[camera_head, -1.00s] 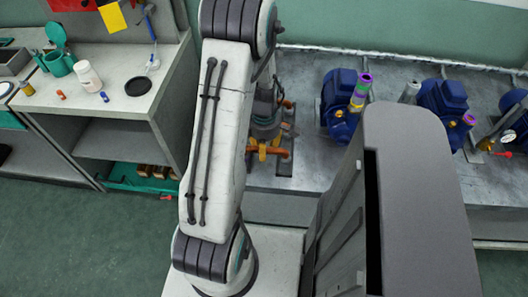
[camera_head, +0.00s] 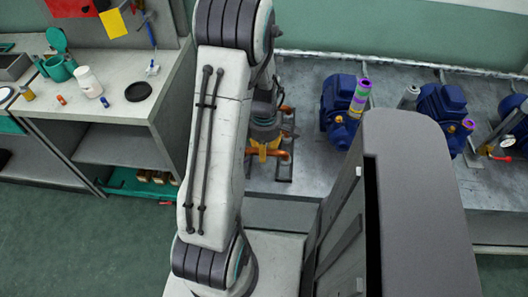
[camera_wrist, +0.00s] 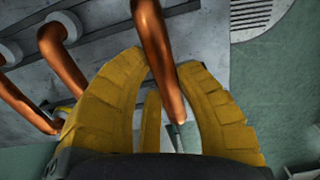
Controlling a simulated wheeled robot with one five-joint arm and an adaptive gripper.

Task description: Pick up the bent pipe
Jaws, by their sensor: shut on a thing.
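The bent pipe is copper-coloured and runs between the yellow fingers of my gripper (camera_wrist: 163,62) in the wrist view, where the pipe (camera_wrist: 153,35) comes down from the top edge. A thin grey tip shows at its lower end. My gripper is shut on this pipe. In the head view my gripper (camera_head: 263,150) is low over the grey pump bench, and a copper pipe (camera_head: 284,155) shows just right of the fingers. My arm hides part of this area. I cannot tell whether the pipe is clear of the bench.
More copper pipes (camera_wrist: 65,65) with grey collars lie left of my gripper in the wrist view. Blue pumps (camera_head: 342,110) stand to the right on the grey bench (camera_head: 310,165). A workbench (camera_head: 120,108) with a white bottle (camera_head: 88,82) and a black disc (camera_head: 138,91) is at left.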

